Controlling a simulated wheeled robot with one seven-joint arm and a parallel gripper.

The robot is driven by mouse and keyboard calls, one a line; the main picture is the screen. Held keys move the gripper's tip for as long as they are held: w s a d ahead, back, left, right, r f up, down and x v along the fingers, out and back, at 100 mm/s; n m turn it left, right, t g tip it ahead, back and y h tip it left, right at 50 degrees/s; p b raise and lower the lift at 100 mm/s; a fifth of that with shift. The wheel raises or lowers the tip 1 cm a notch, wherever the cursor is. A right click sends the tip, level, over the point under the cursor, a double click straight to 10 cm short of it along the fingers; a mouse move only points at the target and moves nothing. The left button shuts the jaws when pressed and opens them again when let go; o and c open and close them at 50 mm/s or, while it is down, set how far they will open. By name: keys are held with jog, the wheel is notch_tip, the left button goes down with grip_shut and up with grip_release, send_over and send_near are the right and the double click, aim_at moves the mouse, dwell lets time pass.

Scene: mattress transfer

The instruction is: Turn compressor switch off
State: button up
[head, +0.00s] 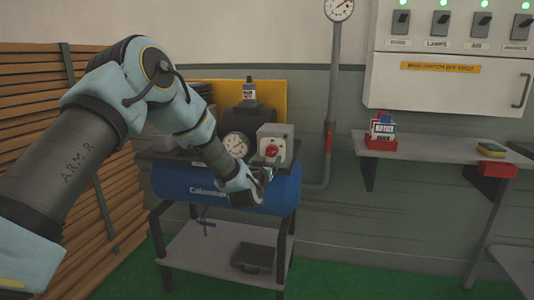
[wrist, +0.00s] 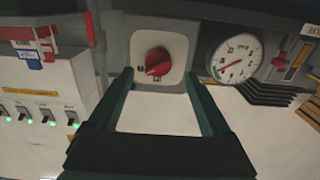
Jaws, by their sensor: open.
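The compressor (head: 190,185) is a blue tank on a dark stand against the wall. Its switch is a red rotary knob (head: 271,151) on a pale box (head: 283,134). In the wrist view the red knob (wrist: 157,62) sits on a white round-cornered plate, its pointer tilted. My gripper (head: 265,170) is open and empty, in front of and just below the switch box. In the wrist view its two dark green fingers (wrist: 158,80) reach up on either side of the knob's lower area. I cannot tell whether they touch the plate.
A pressure gauge (head: 235,147) sits left of the switch box and also shows in the wrist view (wrist: 237,58). A wall panel (head: 450,85) with several lit switches hangs at the right. A shelf (head: 440,148) holds a red card holder (head: 381,140). A red-banded pipe (head: 331,120) runs beside the compressor.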

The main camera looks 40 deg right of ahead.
aim_at(270, 154)
jog(key=shift+p+x, duration=0.35)
jog(key=shift+x, duration=2)
jog(key=shift+s+d, duration=0.1)
jog(key=shift+s, duration=0.05)
grip_shut()
